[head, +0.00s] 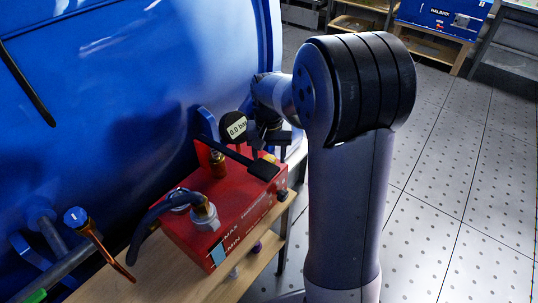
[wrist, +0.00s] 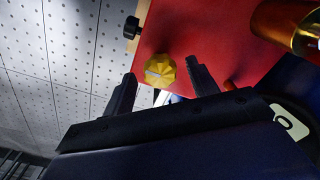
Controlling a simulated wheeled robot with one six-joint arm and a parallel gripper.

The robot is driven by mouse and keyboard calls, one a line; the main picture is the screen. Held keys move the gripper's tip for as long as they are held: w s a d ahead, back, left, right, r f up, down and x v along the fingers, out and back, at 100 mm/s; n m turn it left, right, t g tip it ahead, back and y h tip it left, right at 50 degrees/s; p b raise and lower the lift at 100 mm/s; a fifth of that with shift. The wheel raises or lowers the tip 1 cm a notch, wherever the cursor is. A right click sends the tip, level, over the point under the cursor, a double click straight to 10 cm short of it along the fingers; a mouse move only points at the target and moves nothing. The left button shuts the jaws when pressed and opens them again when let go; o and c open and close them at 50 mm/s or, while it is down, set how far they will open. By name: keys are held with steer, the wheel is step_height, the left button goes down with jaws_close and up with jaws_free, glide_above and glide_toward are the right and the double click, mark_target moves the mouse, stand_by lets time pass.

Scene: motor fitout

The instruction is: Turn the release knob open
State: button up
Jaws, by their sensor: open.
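The release knob (wrist: 160,71) is a yellow faceted knob on the red pump box (wrist: 215,30). In the head view a bit of the yellow knob (head: 269,157) shows at the box's far right corner, partly hidden by a black lever end. My gripper (wrist: 162,78) is open, with one black finger to each side of the knob in the wrist view. I see no contact, and cannot tell how far the fingertips are from the knob. In the head view my gripper (head: 276,138) is above that corner, partly hidden by my arm.
The red box (head: 215,232) stands on a wooden shelf (head: 120,286) against a large blue tank (head: 130,80). A pressure gauge (head: 237,128) reading 0.0 bar, a black lever (head: 235,156) and a hose fitting (head: 205,215) crowd its top. Open floor (head: 445,190) lies right.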

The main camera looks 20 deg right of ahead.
steer(key=shift+f, duration=0.1)
steer(key=shift+c, duration=0.4)
steer(key=c, duration=0.9)
